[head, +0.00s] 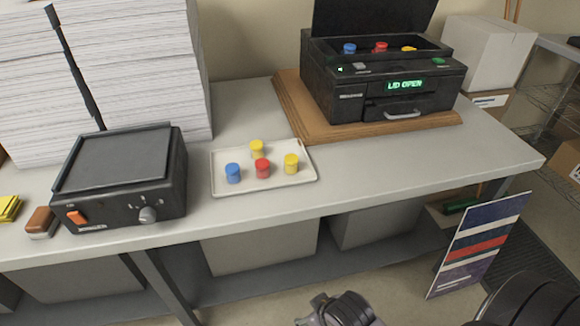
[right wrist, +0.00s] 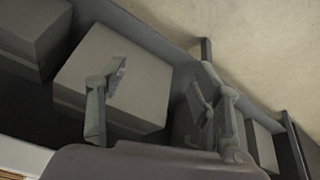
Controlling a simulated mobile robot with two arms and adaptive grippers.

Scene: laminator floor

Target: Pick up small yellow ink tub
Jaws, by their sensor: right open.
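Two yellow ink tubs stand upright on a pale tray (head: 215,176) in the head view: one at the back (head: 257,149), one at the right (head: 291,164). They look alike in size, and I cannot tell which is smaller. A blue tub (head: 233,173) and a red tub (head: 262,168) stand on the same tray. A third yellow tub (head: 409,49) is in the open printer. My right gripper (right wrist: 159,84) is open and empty in the right wrist view, with boxes under the table beyond its fingers. It is away from the tubs. My left gripper is not in view.
The black printer (head: 405,108) stands lid up on a wooden board (head: 297,110), with blue and red tubs inside. A black machine (head: 120,175) and tall paper stacks (head: 150,60) stand left of the tray. Bare tabletop (head: 390,160) lies right of the tray.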

